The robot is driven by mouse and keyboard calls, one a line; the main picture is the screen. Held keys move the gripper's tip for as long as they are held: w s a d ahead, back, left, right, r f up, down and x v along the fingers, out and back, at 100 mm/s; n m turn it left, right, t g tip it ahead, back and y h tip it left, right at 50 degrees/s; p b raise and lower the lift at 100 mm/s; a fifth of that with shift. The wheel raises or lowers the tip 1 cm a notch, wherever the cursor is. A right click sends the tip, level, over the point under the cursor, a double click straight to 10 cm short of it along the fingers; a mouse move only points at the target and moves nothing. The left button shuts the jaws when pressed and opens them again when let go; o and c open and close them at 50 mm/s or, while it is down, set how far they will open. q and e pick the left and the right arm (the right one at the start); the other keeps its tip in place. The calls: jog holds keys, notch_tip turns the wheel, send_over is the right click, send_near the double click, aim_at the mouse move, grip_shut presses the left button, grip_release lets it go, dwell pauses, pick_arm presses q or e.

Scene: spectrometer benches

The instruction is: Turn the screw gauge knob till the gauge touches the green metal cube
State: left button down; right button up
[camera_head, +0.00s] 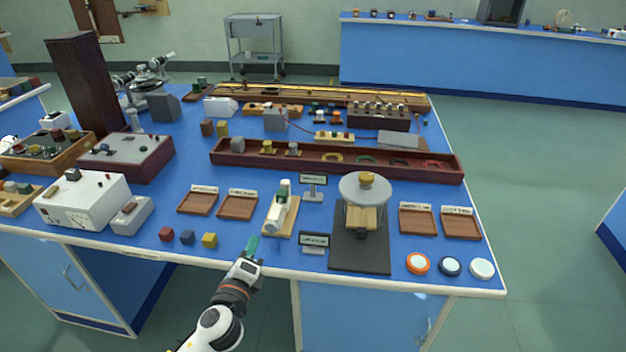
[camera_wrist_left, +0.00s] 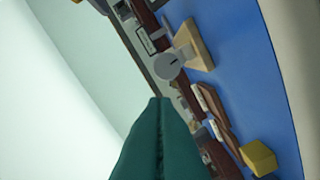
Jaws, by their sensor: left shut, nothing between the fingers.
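The screw gauge (camera_head: 279,213) is a pale cylinder-like device on a light wooden base (camera_head: 289,229), near the middle of the bench's front. A small green part (camera_head: 285,184) shows at its far end; I cannot tell whether it is the green metal cube or whether the gauge touches it. The left wrist view shows the gauge's round grey end (camera_wrist_left: 170,66) beside its wooden base (camera_wrist_left: 202,44). My left gripper (camera_head: 254,240) has teal fingers, which are shut and empty. It is at the bench's front edge, left of the gauge and apart from it. My right gripper is out of view.
A small sign (camera_head: 314,240) and a black-based apparatus (camera_head: 360,254) stand right of the gauge.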

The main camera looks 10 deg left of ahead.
aim_at(272, 227)
pick_arm(q)
jog(key=w+f+n, duration=0.1)
jog(key=n, duration=0.1)
jog(key=w+f+n+p, duration=0.1)
jog(key=w+n, duration=0.1)
jog(key=w+f+n+p, duration=0.1)
jog(key=n, duration=0.1)
jog(key=shift+w+a, duration=0.2)
jog(key=shift+a, duration=0.1)
jog(key=shift+w, duration=0.85)
jog(key=shift+r, duration=0.1)
jog(key=shift+d+r, duration=0.1)
jog(key=shift+d, duration=0.45)
dwell(0.7)
